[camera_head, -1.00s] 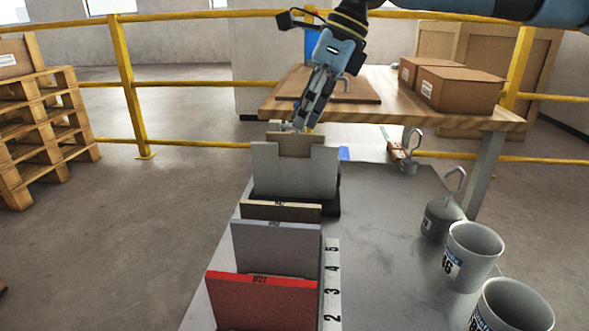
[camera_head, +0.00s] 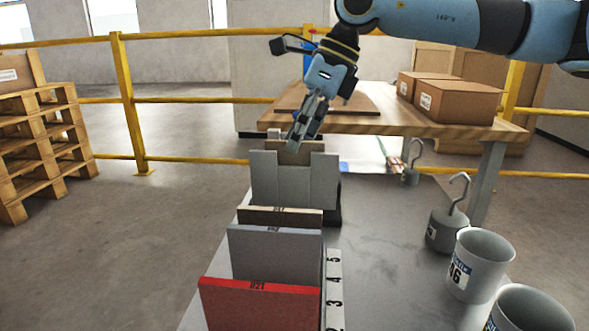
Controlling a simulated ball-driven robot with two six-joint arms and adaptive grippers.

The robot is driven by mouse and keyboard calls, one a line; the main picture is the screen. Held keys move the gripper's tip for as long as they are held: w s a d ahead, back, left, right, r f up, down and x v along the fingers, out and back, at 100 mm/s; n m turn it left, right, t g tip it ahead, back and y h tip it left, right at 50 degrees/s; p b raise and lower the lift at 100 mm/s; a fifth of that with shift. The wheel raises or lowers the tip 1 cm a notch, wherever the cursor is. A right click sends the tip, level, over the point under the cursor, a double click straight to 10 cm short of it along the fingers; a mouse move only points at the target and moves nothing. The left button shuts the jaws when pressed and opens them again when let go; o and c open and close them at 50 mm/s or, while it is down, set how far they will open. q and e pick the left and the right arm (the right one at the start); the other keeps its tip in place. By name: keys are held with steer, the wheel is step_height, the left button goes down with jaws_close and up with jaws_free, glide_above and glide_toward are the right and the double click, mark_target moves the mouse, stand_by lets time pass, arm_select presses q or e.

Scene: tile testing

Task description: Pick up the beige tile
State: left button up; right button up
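A tan-beige tile (camera_head: 287,157) shows in the notch of an upright grey, notched holder (camera_head: 262,187) at the far end of the grey table. Another tile (camera_head: 280,217), with a pale beige top edge and a label, stands in the row in front of the holder; the grey tile hides most of its face. My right gripper (camera_head: 297,143) points down at the top of the tan-beige tile, its fingertips overlapping it in the view. Whether they touch it, and how far apart they are, I cannot tell. My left gripper is not in view.
A grey tile (camera_head: 275,255) and a red tile (camera_head: 258,308) stand nearer in the row, beside a numbered strip (camera_head: 334,290). Hooked weights (camera_head: 446,230) and cups (camera_head: 480,262) stand on the right. A wooden table (camera_head: 460,122) with cardboard boxes is behind. The table's middle is clear.

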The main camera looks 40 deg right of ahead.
steer(key=shift+f, duration=0.1)
jaws_close()
stand_by(0.3)
stand_by(0.4)
